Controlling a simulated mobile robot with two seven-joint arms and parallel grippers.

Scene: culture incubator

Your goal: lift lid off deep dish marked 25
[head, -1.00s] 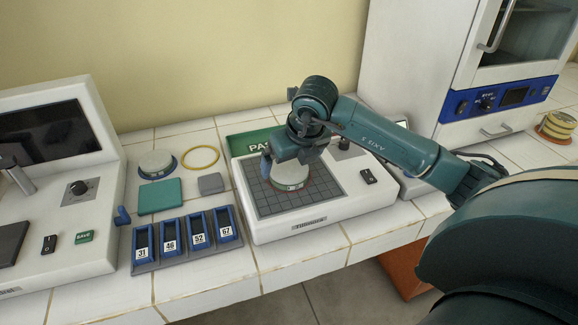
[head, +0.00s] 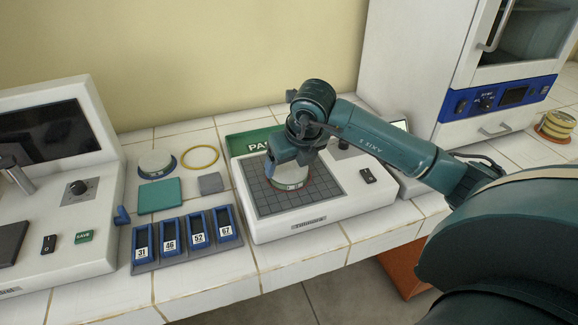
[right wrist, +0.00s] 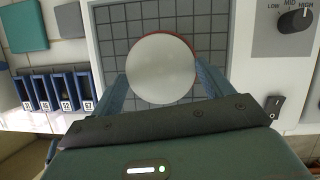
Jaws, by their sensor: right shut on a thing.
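A round dish with a pale lid (head: 290,180) stands on the dark gridded plate (head: 320,188) of a white bench device. A label band shows on its side, but its number is too small to read. A thin red rim shows at the lid's edge. My left gripper is not in view.
A rack of numbered blue slots (head: 188,240) stands left of the device. Behind it are another round dish (head: 156,163), a yellow ring (head: 200,158), a teal pad (head: 160,196) and a grey block (head: 210,183). A white incubator (head: 440,70) stands at the back right.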

